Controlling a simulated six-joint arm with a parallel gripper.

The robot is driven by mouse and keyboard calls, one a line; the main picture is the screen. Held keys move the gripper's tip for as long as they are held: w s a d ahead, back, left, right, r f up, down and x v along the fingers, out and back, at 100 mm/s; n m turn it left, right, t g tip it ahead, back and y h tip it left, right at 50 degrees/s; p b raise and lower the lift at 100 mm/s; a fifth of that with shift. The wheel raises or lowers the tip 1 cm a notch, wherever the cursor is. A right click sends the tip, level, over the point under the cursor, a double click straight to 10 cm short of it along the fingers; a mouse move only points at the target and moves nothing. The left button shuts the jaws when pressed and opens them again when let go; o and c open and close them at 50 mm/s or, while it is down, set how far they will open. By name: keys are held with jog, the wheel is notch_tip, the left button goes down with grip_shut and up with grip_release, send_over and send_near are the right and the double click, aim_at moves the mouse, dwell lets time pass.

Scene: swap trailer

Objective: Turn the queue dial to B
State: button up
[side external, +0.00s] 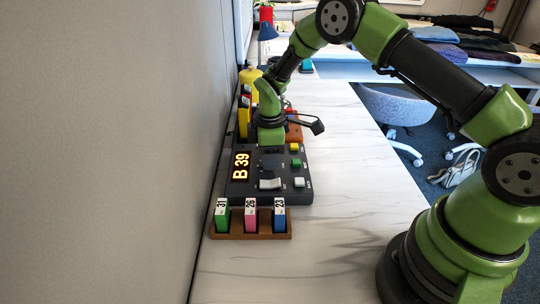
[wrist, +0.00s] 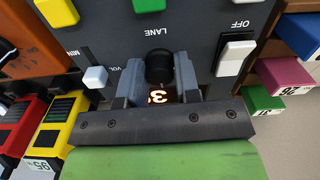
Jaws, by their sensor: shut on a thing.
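The dark grey console (side external: 299,196) lies on the table, with its lit display (side external: 240,165) reading "B 39". In the wrist view a round black dial (wrist: 158,68) stands on the console (wrist: 205,25) beside the upside-down word "LANE". My gripper (wrist: 158,62) has one finger on each side of the dial and is shut on it. In the side view my gripper (side external: 271,158) reaches down over the console and the dial cannot be made out. The dial's pointer mark is not visible. Part of the lit display shows between the fingers in the wrist view.
A white rocker switch (side external: 270,184), a yellow button (side external: 294,147), a green button (side external: 296,163) and a white slider knob (wrist: 95,77) are close by. A wooden rack (side external: 250,236) holds green, pink and blue numbered blocks. An orange object (side external: 294,132) stands behind. A wall is left; the table right is clear.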

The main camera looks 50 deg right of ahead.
jog(key=shift+m, duration=0.4)
jog(key=o, duration=0.9)
jog(key=shift+r, duration=0.1)
notch_tip(320, 180, up, 10)
jog(key=shift+f, duration=0.1)
